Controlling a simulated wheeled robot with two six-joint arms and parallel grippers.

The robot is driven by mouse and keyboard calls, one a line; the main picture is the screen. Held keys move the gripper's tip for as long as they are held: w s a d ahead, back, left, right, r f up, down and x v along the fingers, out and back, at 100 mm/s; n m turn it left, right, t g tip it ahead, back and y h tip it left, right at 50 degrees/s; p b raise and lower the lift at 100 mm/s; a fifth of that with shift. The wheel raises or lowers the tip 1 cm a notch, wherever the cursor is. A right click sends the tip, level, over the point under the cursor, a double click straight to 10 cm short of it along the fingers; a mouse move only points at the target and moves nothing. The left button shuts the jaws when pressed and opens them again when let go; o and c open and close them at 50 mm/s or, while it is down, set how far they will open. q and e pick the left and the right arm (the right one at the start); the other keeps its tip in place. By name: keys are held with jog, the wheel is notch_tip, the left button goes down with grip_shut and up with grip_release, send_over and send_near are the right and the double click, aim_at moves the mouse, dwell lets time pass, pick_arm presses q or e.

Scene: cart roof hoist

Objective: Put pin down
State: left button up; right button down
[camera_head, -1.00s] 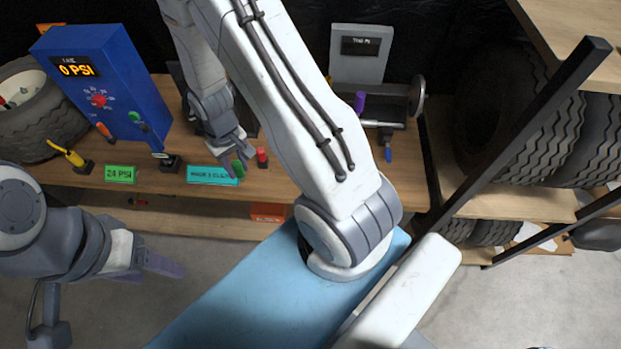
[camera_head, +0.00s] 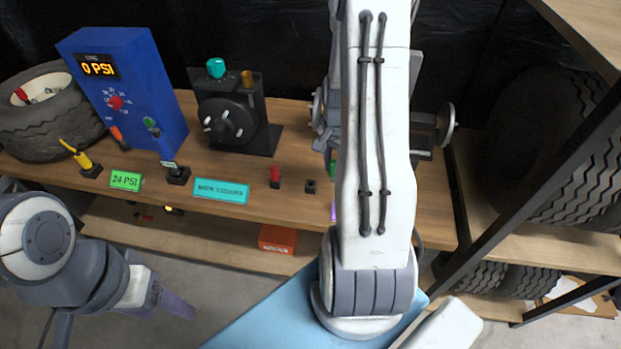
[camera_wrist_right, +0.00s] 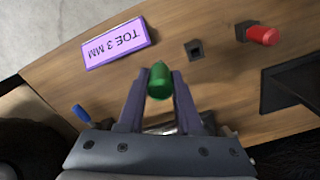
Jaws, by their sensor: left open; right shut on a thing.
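My right gripper (camera_wrist_right: 158,88) is shut on a green pin (camera_wrist_right: 160,78), held between its fingertips over the wooden bench. In the head view my forearm hides most of this gripper, and only a sliver of the green pin (camera_head: 333,168) shows. A small black socket (camera_head: 310,186) on the bench is empty; it also shows in the right wrist view (camera_wrist_right: 195,48), ahead and slightly right of the pin. A red pin (camera_head: 275,174) stands in a neighbouring socket and also shows in the wrist view (camera_wrist_right: 262,35). My left gripper (camera_head: 178,306) is open and empty, low and in front of the bench.
A purple "TOE 3 MM" sign (camera_wrist_right: 114,43) lies left of the held pin in the wrist view. A black hub stand (camera_head: 232,120), a blue PSI box (camera_head: 128,85), a teal sign (camera_head: 221,191) and a green 24 PSI sign (camera_head: 126,180) are on the bench. Tyres (camera_head: 545,140) fill the right rack.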

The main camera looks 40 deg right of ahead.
jog(key=w+f, duration=0.2)
jog(key=w+a+f+p, duration=0.1)
jog(key=w+f, duration=0.1)
jog(key=f, duration=0.1)
jog(key=w+a+f, duration=0.1)
jog(key=w+f, duration=0.1)
jog(key=shift+w+a+f, duration=0.15)
jog(key=shift+w, duration=0.15)
jog(key=shift+f, duration=0.45)
jog(key=shift+f, duration=0.1)
jog(key=c, duration=0.6)
grip_release()
